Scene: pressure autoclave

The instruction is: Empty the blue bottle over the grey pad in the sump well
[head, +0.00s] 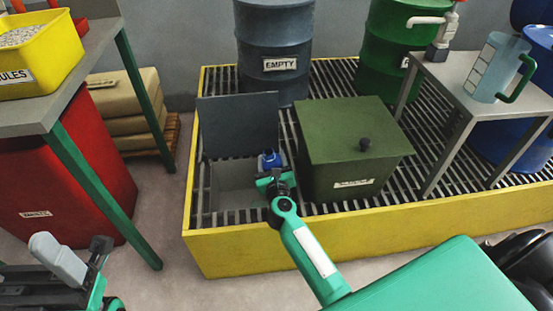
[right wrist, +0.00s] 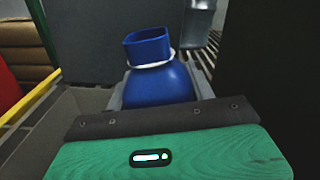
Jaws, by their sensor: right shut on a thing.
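The blue bottle (head: 270,159) is above the right side of the open sump well (head: 228,176). My right gripper (head: 273,180) is shut on it. In the right wrist view the bottle (right wrist: 158,86) sits between the grey fingers. Its open neck points up with a slight lean to the left, and a white ring circles the neck's base. The grey pad cannot be told apart from the grey well inside. My left gripper (head: 78,256) is at the lower left, far from the bottle, with its fingers apart and empty.
A raised grey lid (head: 237,126) stands behind the well. A green box (head: 350,145) is close on the right. The yellow sump wall (head: 330,239) runs in front. Grey and green drums stand behind. A side table (head: 470,95) holds a clear jug (head: 497,68).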

